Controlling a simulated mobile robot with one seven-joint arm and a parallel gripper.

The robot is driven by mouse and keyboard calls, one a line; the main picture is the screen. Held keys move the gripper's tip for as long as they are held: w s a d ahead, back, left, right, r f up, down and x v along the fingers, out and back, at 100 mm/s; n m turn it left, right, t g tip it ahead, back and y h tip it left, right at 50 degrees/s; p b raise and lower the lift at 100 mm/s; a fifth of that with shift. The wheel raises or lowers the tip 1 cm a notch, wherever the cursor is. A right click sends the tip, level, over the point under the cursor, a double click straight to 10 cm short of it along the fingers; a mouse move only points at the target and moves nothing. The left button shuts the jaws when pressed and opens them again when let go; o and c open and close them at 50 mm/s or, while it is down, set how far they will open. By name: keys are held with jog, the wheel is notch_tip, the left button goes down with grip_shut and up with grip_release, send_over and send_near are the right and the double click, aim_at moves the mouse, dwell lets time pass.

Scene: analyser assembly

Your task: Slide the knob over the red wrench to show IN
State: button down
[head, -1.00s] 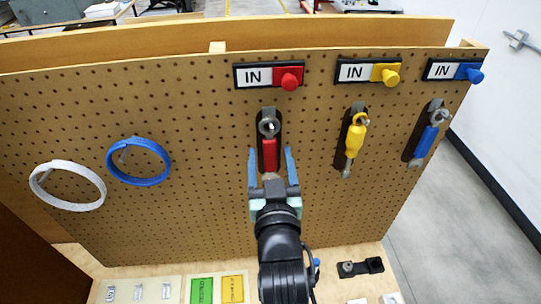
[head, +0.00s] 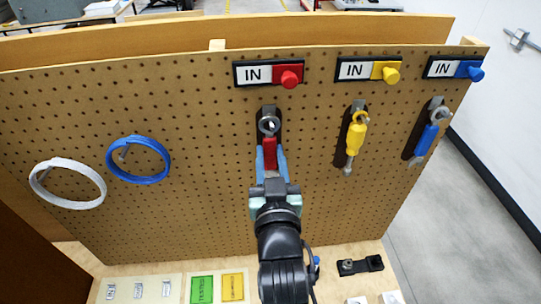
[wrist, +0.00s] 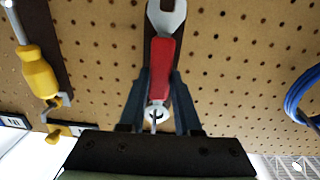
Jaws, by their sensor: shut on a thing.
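The red wrench (head: 269,150) hangs upright on its dark holder on the pegboard. My gripper (head: 270,157) is shut on its red handle, with one blue finger on each side. In the wrist view the red wrench (wrist: 163,70) lies between the fingers of my gripper (wrist: 162,85), its steel jaw beyond them. Above the wrench, the label slider with the red knob (head: 289,78) shows IN, with the knob at the right end. Part of the wrench's lower end is hidden by my gripper in the head view.
A blue ring (head: 139,160) and white ring (head: 67,184) hang at left. Board between them is clear.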

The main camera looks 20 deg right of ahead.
jog(key=c, duration=0.5)
grip_release()
jog(key=shift+s, duration=0.1)
jog(key=shift+v, duration=4.45)
